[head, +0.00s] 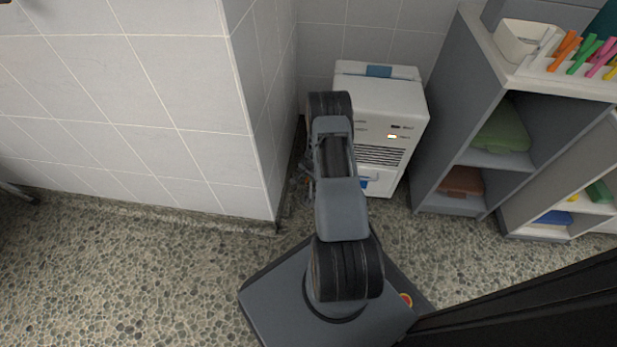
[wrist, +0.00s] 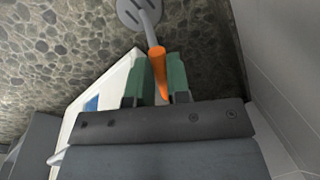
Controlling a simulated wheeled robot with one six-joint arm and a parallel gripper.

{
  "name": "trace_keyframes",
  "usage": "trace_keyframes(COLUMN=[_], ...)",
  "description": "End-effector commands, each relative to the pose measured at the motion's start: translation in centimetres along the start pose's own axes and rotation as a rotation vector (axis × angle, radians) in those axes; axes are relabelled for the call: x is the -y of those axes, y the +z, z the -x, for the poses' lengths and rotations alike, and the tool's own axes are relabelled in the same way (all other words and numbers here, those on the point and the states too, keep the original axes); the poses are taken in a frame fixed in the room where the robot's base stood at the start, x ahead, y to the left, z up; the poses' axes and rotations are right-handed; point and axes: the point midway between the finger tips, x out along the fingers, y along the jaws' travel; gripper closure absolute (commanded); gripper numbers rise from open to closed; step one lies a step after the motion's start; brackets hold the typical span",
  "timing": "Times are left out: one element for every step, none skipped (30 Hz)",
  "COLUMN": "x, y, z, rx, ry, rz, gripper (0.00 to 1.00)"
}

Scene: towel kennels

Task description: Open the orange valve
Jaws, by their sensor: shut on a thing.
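The orange valve handle (wrist: 158,68) shows in the wrist view at the upper middle. It joins a grey metal stem that runs up to a round grey slotted plate (wrist: 138,12). My gripper (wrist: 160,76) has its two green fingers on either side of the orange handle and is shut on it. In the head view my arm covers the valve, and the fingers cannot be made out there.
A white boxy appliance (head: 405,100) with a vent grille stands just right of my arm. A tiled wall corner (head: 255,130) is close on the left. Grey shelves (head: 440,130) with bins stand at the right. Pebbled floor (head: 130,270) is open at the lower left.

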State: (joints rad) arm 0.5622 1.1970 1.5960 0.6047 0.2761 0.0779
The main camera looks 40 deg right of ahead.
Motion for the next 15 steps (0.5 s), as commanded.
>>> trace_keyframes(x=[0.04,0.04,0.04,0.04,0.04,0.04,0.03,0.03,0.03,0.03,0.03,0.02,0.02,0.02,0.02], y=[-0.1,-0.1,-0.11,-0.11,-0.11,-0.11,-0.1,-0.1,-0.09,-0.08,-0.08,-0.07,-0.06,-0.06,-0.05], z=[0.02,0.02,0.02,0.02,0.02,0.02,0.02,0.02,0.01,0.01,0.01,0.01,0.01,0.01,0.01], rx=[-0.003,-0.003,-0.004,-0.004,-0.004,-0.003,-0.003,-0.003,-0.003,-0.003,-0.002,-0.002,-0.002,-0.002,-0.002], ry=[-0.001,-0.001,-0.001,-0.001,-0.001,-0.001,-0.001,-0.001,-0.001,-0.001,-0.001,-0.001,-0.001,-0.001,-0.001], rz=[0.0,0.0,0.0,0.0,-0.001,-0.001,-0.001,-0.001,-0.001,-0.001,-0.001,-0.001,-0.001,-0.001,-0.001], gripper=[1.0,1.0,1.0,1.0,0.8,0.76,0.74,0.71,0.67,0.64,0.61,0.58,0.58,0.58,0.58])
